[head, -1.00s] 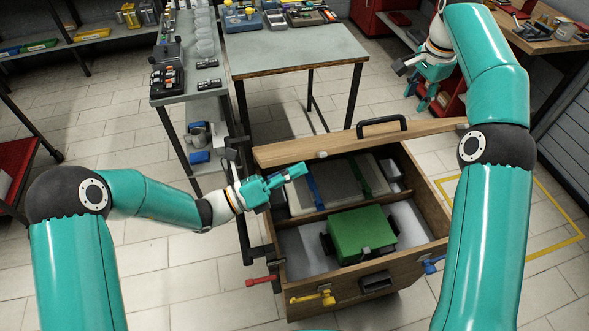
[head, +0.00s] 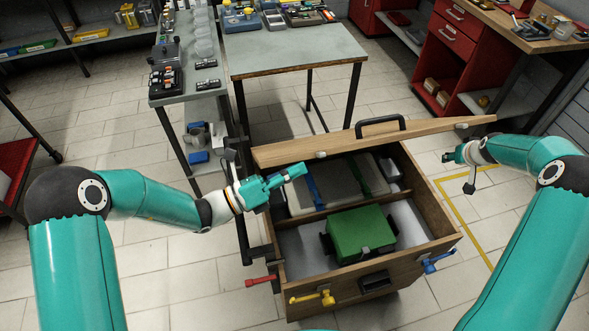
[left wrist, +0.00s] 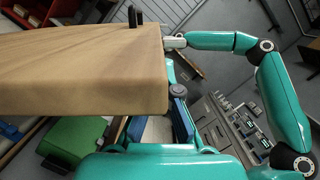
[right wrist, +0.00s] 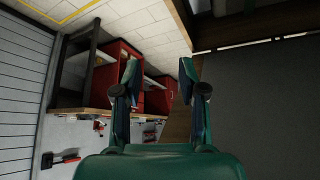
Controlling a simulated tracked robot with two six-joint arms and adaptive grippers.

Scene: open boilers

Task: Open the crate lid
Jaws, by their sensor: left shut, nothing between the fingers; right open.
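The wooden crate (head: 415,265) stands open at the top, its inside in view. Its lid (head: 285,154) is raised at the far side, seen nearly edge-on, with a black handle (head: 381,124) on it. The lid (left wrist: 90,75) fills the upper left of the left wrist view. My left gripper (head: 303,170) is shut and empty, over the crate's left side and in front of the lid. My right gripper (head: 449,157) is open and empty, to the right of the crate below the lid's right end. Its spread fingers show in the right wrist view (right wrist: 160,75).
The crate holds a green box (head: 362,232) and grey cases behind a divider. Red (head: 262,281), yellow (head: 313,299) and blue (head: 438,262) latches sit around its front. A table (head: 295,53) stands behind, a red cabinet (head: 448,45) at back right. Floor right of the crate is clear.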

